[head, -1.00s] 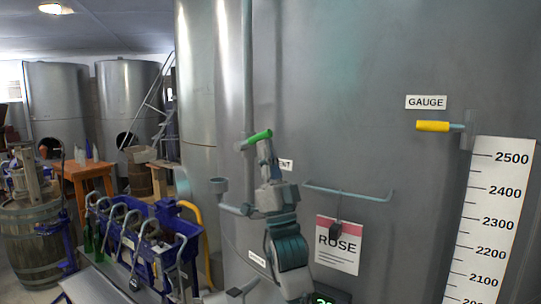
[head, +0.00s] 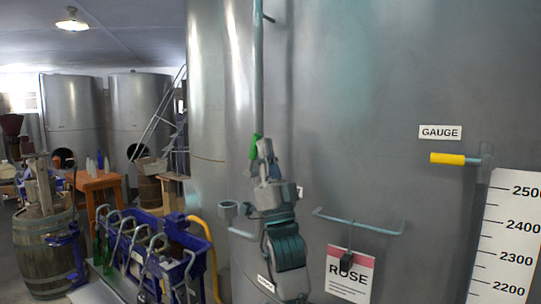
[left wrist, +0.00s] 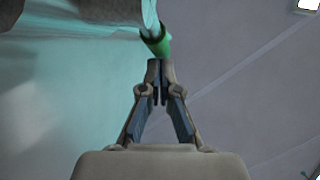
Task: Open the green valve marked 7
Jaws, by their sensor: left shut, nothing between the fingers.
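The green valve handle (head: 255,146) sits on the upright pipe (head: 257,75) at the tank's front and points nearly upright, in line with the pipe. No number 7 is readable on it. My left gripper (head: 264,148) is shut and empty, with its fingertips right beside the handle. In the left wrist view the green handle (left wrist: 157,42) shows just beyond the shut fingertips (left wrist: 161,66); I cannot tell whether they touch. My right gripper is not in view.
A yellow-handled gauge valve (head: 448,159) and a level scale (head: 505,240) are at the right. A teal bar (head: 358,224) and the ROSE sign (head: 349,275) are on the tank (head: 370,110). A blue bottle filler (head: 185,240) stands lower left.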

